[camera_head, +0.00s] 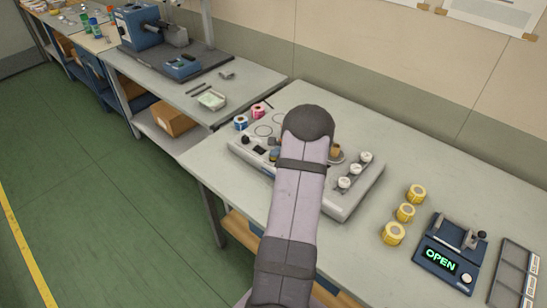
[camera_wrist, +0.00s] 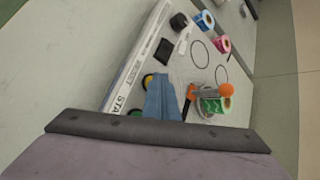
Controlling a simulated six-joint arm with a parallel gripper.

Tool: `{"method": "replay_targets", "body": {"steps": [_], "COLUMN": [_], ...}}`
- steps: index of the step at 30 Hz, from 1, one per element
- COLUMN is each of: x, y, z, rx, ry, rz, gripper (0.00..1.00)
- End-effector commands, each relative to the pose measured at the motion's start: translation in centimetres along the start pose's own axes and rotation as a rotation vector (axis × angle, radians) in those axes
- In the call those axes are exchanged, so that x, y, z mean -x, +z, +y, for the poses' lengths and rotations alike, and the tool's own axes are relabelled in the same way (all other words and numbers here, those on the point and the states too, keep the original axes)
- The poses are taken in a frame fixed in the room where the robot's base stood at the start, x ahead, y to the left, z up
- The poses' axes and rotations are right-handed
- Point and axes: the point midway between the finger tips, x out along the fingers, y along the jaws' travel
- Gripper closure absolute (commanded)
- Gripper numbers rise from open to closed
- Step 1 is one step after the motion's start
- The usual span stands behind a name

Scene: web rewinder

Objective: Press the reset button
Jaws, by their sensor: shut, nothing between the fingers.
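The rewinder (camera_head: 345,208) is a grey, sloped machine on the near bench, partly hidden behind my arm. A yellow button (camera_wrist: 147,80), beside lettering that looks like RESET, shows partly at my fingertips. A green button (camera_wrist: 135,113) lies nearer the wrist, partly covered. My gripper (camera_wrist: 161,77) shows as blue fingers, shut and empty, just over or beside the yellow button. I cannot tell whether they touch it. In the head view my arm hides most of the gripper.
A black knob (camera_wrist: 179,21) and a black square (camera_wrist: 163,50) sit farther along the panel. An orange ball-ended lever (camera_wrist: 226,90) stands by a green roll (camera_wrist: 211,106). Yellow rolls (camera_head: 405,212) and a blue OPEN box (camera_head: 437,262) stand right on the bench.

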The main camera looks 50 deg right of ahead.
Motion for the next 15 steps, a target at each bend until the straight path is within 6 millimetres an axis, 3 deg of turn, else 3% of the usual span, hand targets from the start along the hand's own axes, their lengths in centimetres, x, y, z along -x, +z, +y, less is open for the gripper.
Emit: {"method": "replay_targets", "body": {"steps": [15], "x": [1.1], "y": [0.7], "z": [-0.7], "rx": [0.001], "ry": [0.001], "rz": [0.001], "gripper": [1.0]}}
